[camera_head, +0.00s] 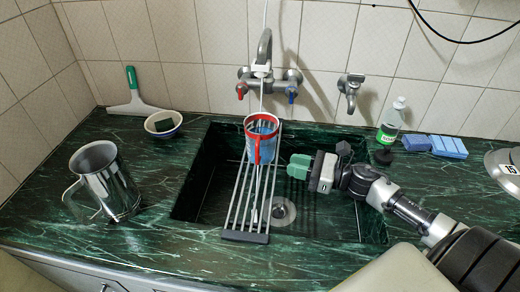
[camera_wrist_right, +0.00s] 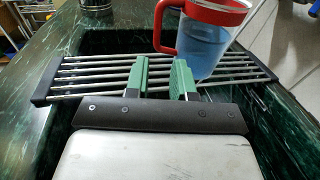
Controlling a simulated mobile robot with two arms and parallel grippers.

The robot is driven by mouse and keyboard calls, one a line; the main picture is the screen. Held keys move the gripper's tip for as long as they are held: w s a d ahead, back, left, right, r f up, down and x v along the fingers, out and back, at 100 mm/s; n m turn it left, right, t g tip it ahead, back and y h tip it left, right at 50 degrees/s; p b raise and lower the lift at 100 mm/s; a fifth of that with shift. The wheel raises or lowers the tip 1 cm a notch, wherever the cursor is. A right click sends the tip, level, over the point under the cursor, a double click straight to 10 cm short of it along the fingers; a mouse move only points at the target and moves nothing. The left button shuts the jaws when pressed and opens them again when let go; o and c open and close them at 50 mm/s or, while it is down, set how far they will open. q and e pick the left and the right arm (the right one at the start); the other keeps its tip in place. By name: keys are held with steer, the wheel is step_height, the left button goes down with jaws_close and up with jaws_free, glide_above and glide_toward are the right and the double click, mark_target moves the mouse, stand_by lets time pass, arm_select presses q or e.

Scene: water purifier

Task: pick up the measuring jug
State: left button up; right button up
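A clear measuring jug (camera_head: 262,147) with blue contents or tint and a red rim and handle stands on a metal rack over the sink, under the tap. Its handle faces the front in the head view. In the right wrist view the jug (camera_wrist_right: 203,48) is beyond the fingertips and slightly right, its top cut off. My right gripper (camera_head: 298,167) has green fingers and is to the right of the jug, apart from it. In the wrist view the right gripper (camera_wrist_right: 160,75) is open, with nothing between its fingers. My left gripper is not in view.
The slatted rack (camera_head: 245,237) spans the sink (camera_head: 335,215). A tap (camera_head: 264,50) hangs above the jug. A steel jug (camera_head: 108,185) stands at left, near a bowl (camera_head: 163,124) and squeegee (camera_head: 133,100). A bottle (camera_head: 391,121) and blue sponges (camera_head: 448,147) stand at back right.

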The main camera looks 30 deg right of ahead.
mark_target(257, 166)
steer(key=p+x, duration=0.1)
steer(key=x, duration=0.4)
steer(key=shift+w+a+r, duration=0.1)
steer(key=shift+w+a, duration=0.15)
steer(key=shift+w+a+r+p, duration=0.2)
steer(key=shift+p, duration=0.25)
steer(key=x, duration=0.1)
steer(key=p+x, duration=0.1)
steer(key=x, duration=0.1)
steer(key=shift+w+a+r+p, duration=0.1)
steer(key=shift+a+r+p, duration=0.2)
steer(key=shift+r, duration=0.05)
steer(key=shift+w+a+f, duration=0.1)
steer(key=shift+w+a, duration=0.25)
steer(key=shift+w, duration=0.05)
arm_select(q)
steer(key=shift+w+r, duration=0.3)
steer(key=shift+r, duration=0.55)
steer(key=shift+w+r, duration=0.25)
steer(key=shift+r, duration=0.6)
arm_select(e)
jaws_close()
